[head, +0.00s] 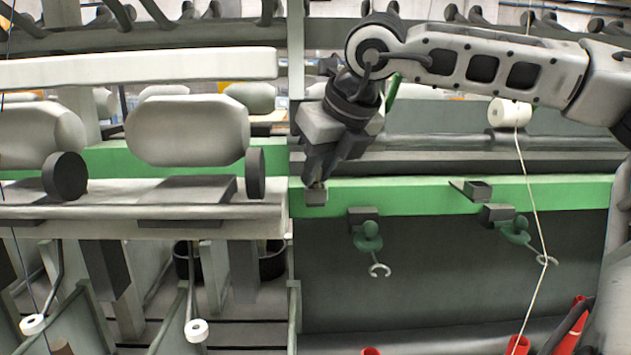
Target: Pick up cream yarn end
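A cream yarn (531,193) hangs from a white roller (510,113) at the upper right. It runs down past a green hook guide (515,232) and its white ring (546,260), then on to a red cone top (517,345) at the bottom edge. I cannot make out a loose end. My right gripper (316,186) points down at the centre, in front of the green rail and well left of this yarn. Its fingers look close together, but whether they are shut or hold anything is too small to tell. My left gripper is not in view.
A green rail (420,198) crosses the right half. A second green guide (368,240) hangs below it. Large pale rollers (187,130) and a grey beam (150,218) fill the left. A dark panel (430,290) lies below the rail. My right arm spans the upper right.

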